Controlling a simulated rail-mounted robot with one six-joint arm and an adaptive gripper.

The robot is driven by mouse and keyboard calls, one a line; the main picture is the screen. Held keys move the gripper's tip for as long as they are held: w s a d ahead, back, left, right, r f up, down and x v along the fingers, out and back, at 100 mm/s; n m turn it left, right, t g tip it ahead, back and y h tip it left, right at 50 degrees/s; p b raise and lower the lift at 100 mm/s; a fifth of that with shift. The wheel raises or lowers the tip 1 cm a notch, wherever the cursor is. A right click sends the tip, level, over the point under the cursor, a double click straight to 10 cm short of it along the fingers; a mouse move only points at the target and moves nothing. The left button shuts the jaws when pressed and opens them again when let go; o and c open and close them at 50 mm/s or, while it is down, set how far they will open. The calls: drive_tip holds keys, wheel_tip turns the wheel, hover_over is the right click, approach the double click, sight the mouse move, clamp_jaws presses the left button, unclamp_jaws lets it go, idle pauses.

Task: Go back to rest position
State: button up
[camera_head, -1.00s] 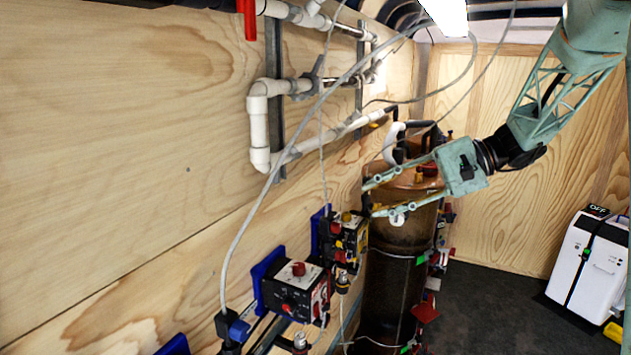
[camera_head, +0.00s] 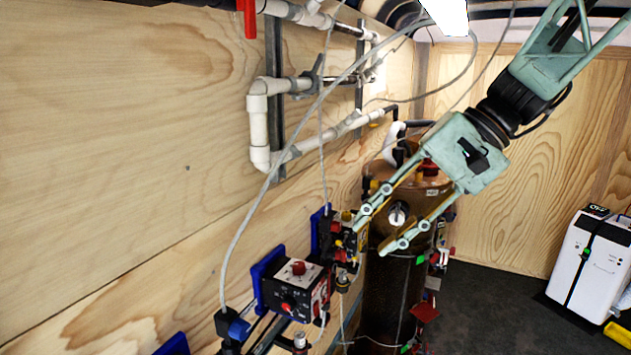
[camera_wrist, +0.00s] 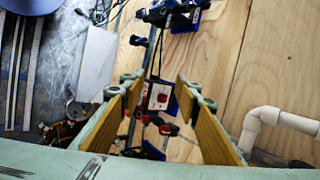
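My gripper (camera_head: 382,232) is green with yellow inner pads. In the head view it hangs in the air in front of the brown filter tank (camera_head: 395,280), angled down and to the left. Its two fingers are apart with nothing between them. In the wrist view the gripper (camera_wrist: 160,100) also shows wide open, and a control box (camera_wrist: 158,97) on the wall is seen beyond the gap. The fingers hide part of the tank and part of the yellow-marked box (camera_head: 352,240).
A pump box with a red knob (camera_head: 296,285) sits on the left wall on a blue bracket. White pipes (camera_head: 262,130) and a grey hose (camera_head: 262,205) run along that wall. A white unit (camera_head: 592,262) stands at the right. Dark floor (camera_head: 500,300) between is clear.

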drive_tip(key=s+d+f+n+t+h, duration=0.1)
drive_tip(key=s+d+h, duration=0.1)
drive_tip(key=s, duration=0.7)
drive_tip(key=s+d+f+n+t+h, duration=0.1)
drive_tip(key=s+d+h, duration=0.2)
drive_tip(key=s, duration=0.6)
drive_tip(key=s+d+f+n+t+h, duration=0.1)
drive_tip(key=s+d+h, duration=0.2)
drive_tip(key=s, duration=0.7)
drive_tip(key=shift+d+f+t+b, duration=0.2)
drive_tip(key=shift+d+t+b, duration=0.1)
drive_tip(key=shift+d, duration=0.45)
drive_tip(key=shift+c, duration=0.2)
idle(1.1)
